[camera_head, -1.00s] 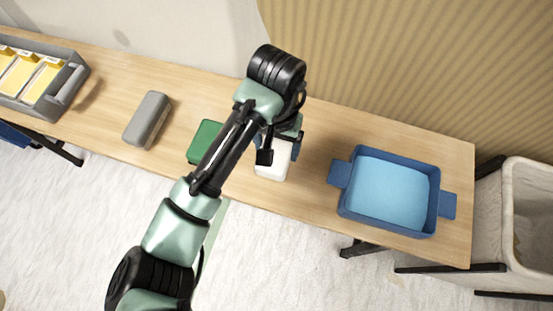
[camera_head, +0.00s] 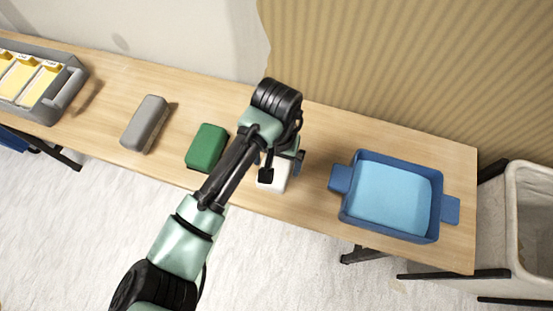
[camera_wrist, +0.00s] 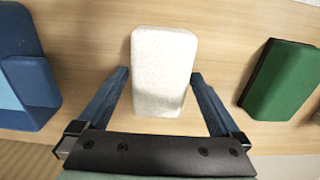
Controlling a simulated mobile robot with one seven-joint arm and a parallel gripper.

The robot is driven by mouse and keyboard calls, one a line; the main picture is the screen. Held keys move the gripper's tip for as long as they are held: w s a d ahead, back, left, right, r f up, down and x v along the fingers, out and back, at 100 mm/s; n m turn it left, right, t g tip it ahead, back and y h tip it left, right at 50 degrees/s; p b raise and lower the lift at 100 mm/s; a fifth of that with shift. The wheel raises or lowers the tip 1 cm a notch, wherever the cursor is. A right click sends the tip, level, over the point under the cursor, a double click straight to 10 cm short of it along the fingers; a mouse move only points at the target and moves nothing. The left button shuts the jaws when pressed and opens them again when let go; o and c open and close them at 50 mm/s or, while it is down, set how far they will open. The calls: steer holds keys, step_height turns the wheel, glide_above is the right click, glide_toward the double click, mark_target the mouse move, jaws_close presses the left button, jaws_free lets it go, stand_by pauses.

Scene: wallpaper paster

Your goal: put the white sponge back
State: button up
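The white sponge (camera_wrist: 163,65) lies on the wooden table between my gripper's two fingers. In the head view the white sponge (camera_head: 274,178) is partly hidden behind my gripper (camera_head: 281,168). In the wrist view my gripper (camera_wrist: 160,95) is open, with one blue finger on each side of the sponge and a visible gap on both sides. Its near end lies between the fingertips and its far end reaches beyond them.
A green sponge (camera_head: 207,148) and a grey sponge (camera_head: 145,123) lie to the left. A blue tray (camera_head: 437,208) of light-blue water stands to the right. A grey caddy (camera_head: 62,95) with yellow-and-white packs is at far left. A bin (camera_head: 532,215) stands beyond the table's right end.

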mark_target(277, 163)
steer(key=shift+f+b, duration=0.4)
steer(key=shift+b, duration=0.4)
step_height(277, 163, up, 14)
steer(key=p, duration=0.5)
steer(key=shift+f, duration=0.25)
